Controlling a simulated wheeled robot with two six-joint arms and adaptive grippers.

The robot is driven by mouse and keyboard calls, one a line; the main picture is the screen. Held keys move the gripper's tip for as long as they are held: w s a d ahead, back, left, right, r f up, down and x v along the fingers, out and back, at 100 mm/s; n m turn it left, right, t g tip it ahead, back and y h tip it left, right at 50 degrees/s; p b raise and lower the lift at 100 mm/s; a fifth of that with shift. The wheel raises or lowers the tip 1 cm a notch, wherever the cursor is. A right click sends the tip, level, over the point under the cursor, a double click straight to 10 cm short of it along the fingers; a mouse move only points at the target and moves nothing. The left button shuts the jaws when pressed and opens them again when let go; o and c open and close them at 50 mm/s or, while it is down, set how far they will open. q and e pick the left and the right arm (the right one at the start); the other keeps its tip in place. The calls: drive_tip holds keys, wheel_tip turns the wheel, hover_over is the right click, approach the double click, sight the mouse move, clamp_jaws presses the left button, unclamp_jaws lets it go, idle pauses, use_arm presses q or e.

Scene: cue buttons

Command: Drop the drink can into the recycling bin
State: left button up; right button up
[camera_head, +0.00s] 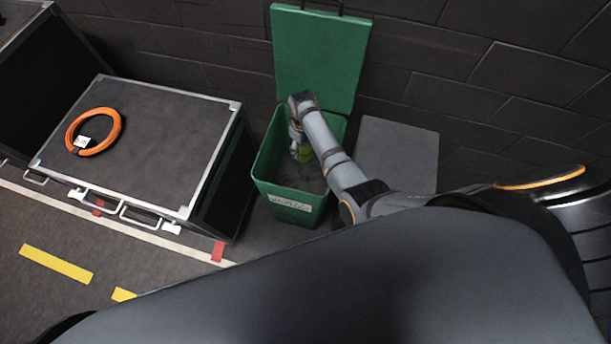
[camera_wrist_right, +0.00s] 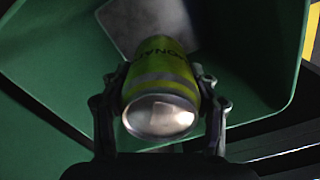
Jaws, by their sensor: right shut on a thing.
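The drink can (camera_wrist_right: 160,85) is yellow-green with a grey band and a shiny metal end. In the right wrist view it sits between the two fingers of my right gripper (camera_wrist_right: 160,105), which is shut on it. The left gripper is not in view.
A black case (camera_head: 150,140) with metal edges stands left of the bin, with an orange cable coil (camera_head: 69,133) on top. A grey panel (camera_head: 400,145) is right of the bin. A dark block wall (camera_head: 490,110) runs behind. Yellow stripes (camera_head: 55,265) mark the floor.

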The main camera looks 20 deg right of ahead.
drive_tip(key=o, duration=0.8)
drive_tip(key=shift+o, duration=0.2)
wheel_tip(320, 180, up, 8)
drive_tip(key=shift+f, duration=0.2)
